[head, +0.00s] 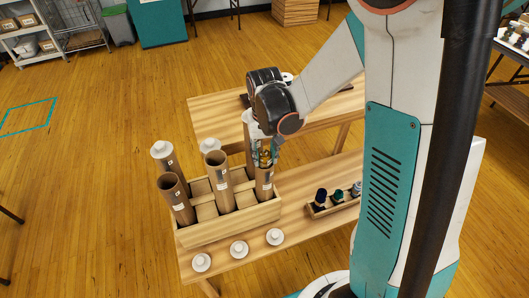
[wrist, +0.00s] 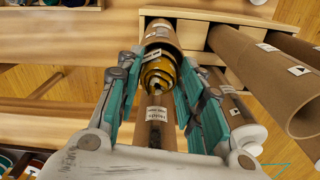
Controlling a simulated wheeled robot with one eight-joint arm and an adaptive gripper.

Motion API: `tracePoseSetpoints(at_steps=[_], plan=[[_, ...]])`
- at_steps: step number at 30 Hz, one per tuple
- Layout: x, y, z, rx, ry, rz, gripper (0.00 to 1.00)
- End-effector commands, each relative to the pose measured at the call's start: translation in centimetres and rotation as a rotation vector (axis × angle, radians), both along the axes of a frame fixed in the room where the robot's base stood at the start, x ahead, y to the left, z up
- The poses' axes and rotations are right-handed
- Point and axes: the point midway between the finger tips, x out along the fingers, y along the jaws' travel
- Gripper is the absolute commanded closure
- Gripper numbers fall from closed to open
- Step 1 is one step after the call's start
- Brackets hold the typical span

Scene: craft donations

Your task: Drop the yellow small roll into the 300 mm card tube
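The yellow small roll (wrist: 158,75) shows as coiled yellow layers between the two finger pads in the wrist view, and as a yellow patch (head: 265,157) in the head view. My gripper (wrist: 159,78) appears shut on it, with a teal pad close against each side. An open brown card tube (head: 264,182) with a white label stands upright in the crate right under the gripper. In the wrist view the roll overlaps this tube's mouth (wrist: 160,24). I cannot tell how far its lower end is inside. The tube's length marking is too small to read.
The wooden crate (head: 228,232) has several compartments and holds other tubes: two open ones (head: 218,185) (head: 177,202) and a white-capped one (head: 165,160). Another capped tube (head: 249,135) stands close behind my gripper. Three white caps (head: 239,249) lie in front. A small tray (head: 333,208) of bottles stands right.

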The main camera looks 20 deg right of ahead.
Motion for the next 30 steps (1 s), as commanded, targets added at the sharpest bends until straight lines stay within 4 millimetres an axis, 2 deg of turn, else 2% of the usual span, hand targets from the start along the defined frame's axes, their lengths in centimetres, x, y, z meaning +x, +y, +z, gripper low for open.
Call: tracePoseSetpoints(at_steps=[1,2,11,16,20,30], plan=[[0.0,0.0,0.0,0.0,0.0,0.0,0.49],[0.0,0.0,0.0,0.0,0.0,0.0,0.44],[0.0,0.0,0.0,0.0,0.0,0.0,0.44],[0.0,0.0,0.9,0.0,0.0,0.0,0.44],[0.0,0.0,2.7,0.0,0.0,0.0,0.44],[-0.1,0.0,9.2,0.0,0.0,0.0,0.44]])
